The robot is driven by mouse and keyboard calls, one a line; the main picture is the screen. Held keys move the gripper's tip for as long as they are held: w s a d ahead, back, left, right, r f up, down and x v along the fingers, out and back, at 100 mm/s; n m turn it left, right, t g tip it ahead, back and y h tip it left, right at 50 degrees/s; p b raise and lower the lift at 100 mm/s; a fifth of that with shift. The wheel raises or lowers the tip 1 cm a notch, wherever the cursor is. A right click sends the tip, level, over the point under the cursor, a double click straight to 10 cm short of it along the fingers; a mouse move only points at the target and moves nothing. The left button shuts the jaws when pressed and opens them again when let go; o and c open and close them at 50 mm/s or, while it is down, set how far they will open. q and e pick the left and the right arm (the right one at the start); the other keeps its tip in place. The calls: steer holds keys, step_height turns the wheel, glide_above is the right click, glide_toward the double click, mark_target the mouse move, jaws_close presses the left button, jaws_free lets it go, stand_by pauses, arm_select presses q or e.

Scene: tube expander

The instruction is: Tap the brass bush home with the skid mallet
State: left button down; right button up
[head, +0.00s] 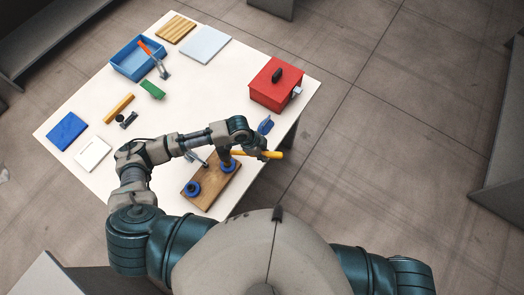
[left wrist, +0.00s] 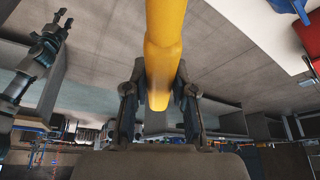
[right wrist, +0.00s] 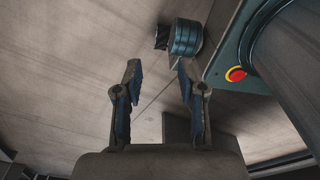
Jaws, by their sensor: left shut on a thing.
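My left gripper (head: 262,152) is shut on the yellow handle of the mallet (head: 276,155), above the table's near right edge. The handle also shows between the fingers in the left wrist view (left wrist: 161,60). A dark part, seemingly the mallet head, is over the right end of a wooden board (head: 210,183); whether it touches is unclear. The board carries a blue ring (head: 193,188) at its left end and another blue ring (head: 229,168) at its right end. I cannot make out the brass bush. My right gripper (right wrist: 155,85) is open and empty, over the floor.
A red box (head: 276,84) stands at the table's right, with a small blue piece (head: 266,125) near it. A blue tray (head: 138,58) holds an orange-handled tool. A green block (head: 152,90), yellow bar (head: 118,108) and blue pad (head: 67,131) lie to the left.

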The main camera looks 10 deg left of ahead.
arm_select(q)
step_height(320, 180, down, 2)
steer(key=shift+d+f+b, duration=0.1)
steer(key=shift+b, duration=0.35)
steer(key=r+p, duration=0.2)
steer(key=shift+p, duration=0.4)
steer(key=shift+r, duration=0.35)
arm_select(e)
steer(key=shift+w+d+r, duration=0.1)
steer(key=shift+d+r, duration=0.1)
steer(key=shift+r, duration=0.25)
steer(key=shift+d+r, duration=0.2)
steer(key=shift+r, duration=0.25)
arm_select(q)
steer(key=shift+f, duration=0.1)
